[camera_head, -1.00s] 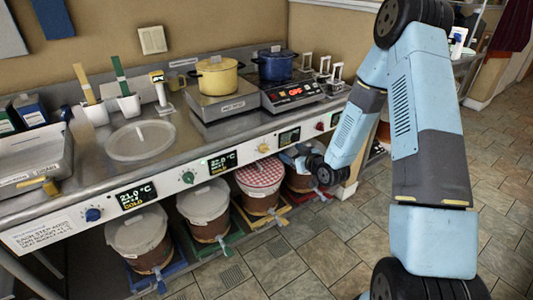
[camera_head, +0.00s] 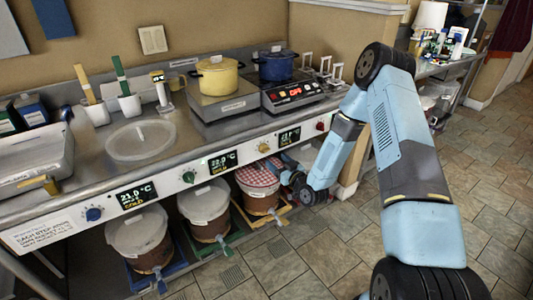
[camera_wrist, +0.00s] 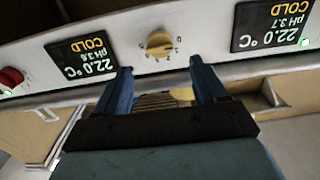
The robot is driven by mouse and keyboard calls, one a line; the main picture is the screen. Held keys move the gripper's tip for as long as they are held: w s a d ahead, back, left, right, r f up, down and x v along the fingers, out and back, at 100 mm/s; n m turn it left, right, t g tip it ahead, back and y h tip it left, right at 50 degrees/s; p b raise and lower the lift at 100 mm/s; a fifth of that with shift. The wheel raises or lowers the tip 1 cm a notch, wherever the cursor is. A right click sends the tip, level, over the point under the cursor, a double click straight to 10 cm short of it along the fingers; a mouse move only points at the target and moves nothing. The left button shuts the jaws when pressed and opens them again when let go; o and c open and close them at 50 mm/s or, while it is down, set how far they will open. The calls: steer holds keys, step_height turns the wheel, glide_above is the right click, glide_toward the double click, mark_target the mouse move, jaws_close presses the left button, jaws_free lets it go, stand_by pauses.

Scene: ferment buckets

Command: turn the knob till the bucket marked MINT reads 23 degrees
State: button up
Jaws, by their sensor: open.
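No MINT mark is readable in either view. The control strip has a blue knob (camera_head: 93,214), a green knob (camera_head: 188,177), a yellow knob (camera_head: 264,148) and a red knob (camera_head: 320,126). My gripper (camera_wrist: 160,72) is open and empty; its fingertips are just short of the yellow knob (camera_wrist: 159,45) in the wrist view, apart from it. That view is upside down. The display left of the knob there (camera_wrist: 83,56) reads 22.0 °C, pH 3.6, COLD; the right one (camera_wrist: 272,25) reads 22.0 °C, pH 3.7, COLD. The leftmost display (camera_head: 136,195) reads 21.0 °C, COLD.
Below the counter stand a left bucket (camera_head: 140,240), a second one (camera_head: 205,208) and one with a red-checked cover (camera_head: 258,178). My arm hides the space farther right. A yellow pot (camera_head: 217,76) and a blue pot (camera_head: 278,65) stand on top. The floor in front is clear.

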mark_target(266, 151)
steer(key=x, duration=0.8)
steer(key=shift+a, duration=0.1)
steer(key=c, duration=1.1)
steer(key=shift+o, duration=0.2)
